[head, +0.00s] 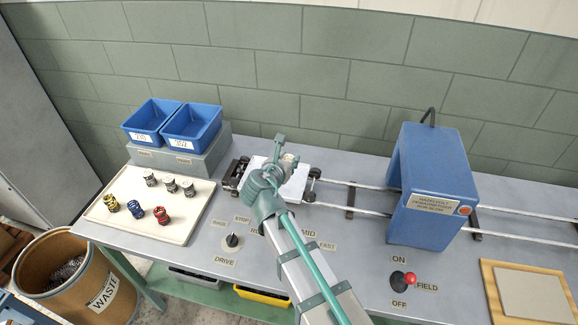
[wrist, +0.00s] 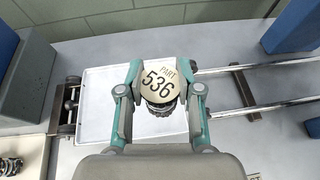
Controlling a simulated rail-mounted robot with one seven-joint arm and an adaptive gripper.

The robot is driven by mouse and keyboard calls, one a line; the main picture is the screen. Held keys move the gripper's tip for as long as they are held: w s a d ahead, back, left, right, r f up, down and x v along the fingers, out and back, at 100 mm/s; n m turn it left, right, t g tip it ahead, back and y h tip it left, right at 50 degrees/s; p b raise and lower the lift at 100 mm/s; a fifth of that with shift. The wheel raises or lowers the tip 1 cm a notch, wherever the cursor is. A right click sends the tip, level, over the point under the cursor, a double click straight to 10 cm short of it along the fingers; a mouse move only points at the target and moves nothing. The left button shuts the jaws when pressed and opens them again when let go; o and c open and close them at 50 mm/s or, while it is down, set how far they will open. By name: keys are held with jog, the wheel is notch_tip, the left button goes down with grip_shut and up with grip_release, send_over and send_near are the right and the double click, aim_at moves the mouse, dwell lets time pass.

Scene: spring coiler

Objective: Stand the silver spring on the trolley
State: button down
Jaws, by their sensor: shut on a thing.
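My gripper (head: 276,162) is shut on a silver spring (wrist: 160,104), with one finger on each side of it in the wrist view (wrist: 163,88). The spring has a pale round top marked "PART 536" and looks upright. It shows partly behind the fingers in the head view (head: 289,158). The trolley (head: 298,184) has a flat white top and dark wheels and stands on the rails. In the wrist view the spring is over the trolley's top (wrist: 102,105), right of its middle. I cannot tell whether the spring's base touches the top.
A cream tray (head: 120,222) at left holds silver, yellow, blue and red springs. Two blue bins (head: 190,125) stand on a grey block behind it. The rails (head: 350,197) run right into a blue machine (head: 432,185). A drive knob (head: 232,240) and a red-balled field lever (head: 409,277) are in front.

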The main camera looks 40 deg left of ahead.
jog(key=w+a+f, duration=0.1)
jog(key=w+f, duration=0.1)
jog(key=f, duration=0.1)
jog(key=w+a+f+p, duration=0.1)
jog(key=w+f, duration=0.1)
jog(key=shift+w+a+f, duration=0.1)
jog(key=shift+a+f, duration=0.15)
jog(key=shift+a, duration=0.1)
jog(key=f, duration=0.1)
jog(key=p, duration=0.1)
jog(key=f, duration=0.1)
jog(key=shift+w+a+f, duration=0.15)
jog(key=shift+w+f, duration=0.1)
jog(key=shift+f, duration=0.05)
jog(key=shift+f+p, duration=0.35)
jog(key=shift+f, duration=0.25)
jog(key=shift+f, duration=0.1)
jog(key=c, duration=0.8)
grip_release()
jog(key=shift+o, duration=0.2)
jog(key=b+v, duration=0.3)
jog(key=v, duration=0.9)
